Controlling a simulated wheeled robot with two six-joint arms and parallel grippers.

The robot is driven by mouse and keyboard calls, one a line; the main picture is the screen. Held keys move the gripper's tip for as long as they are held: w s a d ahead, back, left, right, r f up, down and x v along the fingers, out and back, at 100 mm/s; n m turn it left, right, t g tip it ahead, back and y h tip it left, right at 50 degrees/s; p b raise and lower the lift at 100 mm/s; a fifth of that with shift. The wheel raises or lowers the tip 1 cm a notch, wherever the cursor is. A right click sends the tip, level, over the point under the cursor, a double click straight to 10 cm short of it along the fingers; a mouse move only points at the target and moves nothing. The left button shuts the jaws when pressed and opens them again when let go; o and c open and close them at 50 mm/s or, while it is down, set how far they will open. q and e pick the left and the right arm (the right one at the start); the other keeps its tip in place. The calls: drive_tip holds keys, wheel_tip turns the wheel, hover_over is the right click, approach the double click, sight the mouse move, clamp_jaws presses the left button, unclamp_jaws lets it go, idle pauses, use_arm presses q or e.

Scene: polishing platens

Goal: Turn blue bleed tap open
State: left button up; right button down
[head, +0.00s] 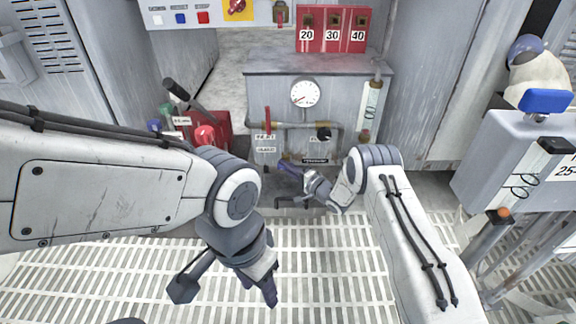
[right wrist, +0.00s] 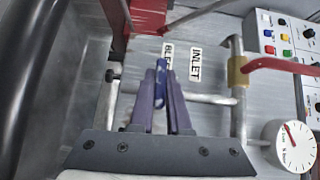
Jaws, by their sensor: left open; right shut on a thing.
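The blue bleed tap (right wrist: 161,72) shows in the right wrist view as a slim blue handle between my right fingertips, beside a partly covered label starting "BLE". My right gripper (right wrist: 161,90) is shut on it. In the head view my right gripper (head: 288,168) is at the lower front of the grey panel, below the white labels; the blue tap is too small to make out there. My left gripper (head: 260,284) is open and empty, low over the floor grating, apart from the panel.
A red lever (right wrist: 282,66) on a brass fitting and an INLET label (right wrist: 194,64) are close by. The gauge (head: 305,94) and pipe (head: 292,125) are on the panel. A red box (head: 207,133) stands left. Grating (head: 330,270) between my arms is clear.

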drive_tip(key=n+h+p, duration=0.1)
drive_tip(key=p, duration=0.2)
drive_tip(key=n+g+h+p, duration=0.1)
drive_tip(key=n+h+p, duration=0.1)
drive_tip(key=p, duration=0.1)
drive_tip(key=n+g+h+p, duration=0.1)
drive_tip(key=p, duration=0.3)
drive_tip(key=shift+a+r+h, duration=0.25)
drive_tip(key=shift+r+h, duration=0.05)
drive_tip(key=shift+s+n+g+h+p, duration=0.1)
drive_tip(key=shift+n+g+h+p, duration=0.2)
drive_tip(key=shift+n+h+p, duration=0.1)
drive_tip(key=shift+f+n+h+p, duration=0.1)
drive_tip(key=shift+n+h+p, duration=0.3)
drive_tip(key=shift+h+p, duration=0.25)
drive_tip(key=shift+f+n+g+h, duration=0.15)
drive_tip(key=shift+n+g+h, duration=0.2)
drive_tip(key=shift+h, duration=0.3)
drive_tip(key=shift+f+n+h+p, duration=0.15)
drive_tip(key=shift+n+h+p, duration=0.75)
drive_tip(key=shift+h, duration=1.1)
drive_tip(key=shift+n, duration=0.35)
drive_tip(key=c, duration=0.9)
unclamp_jaws()
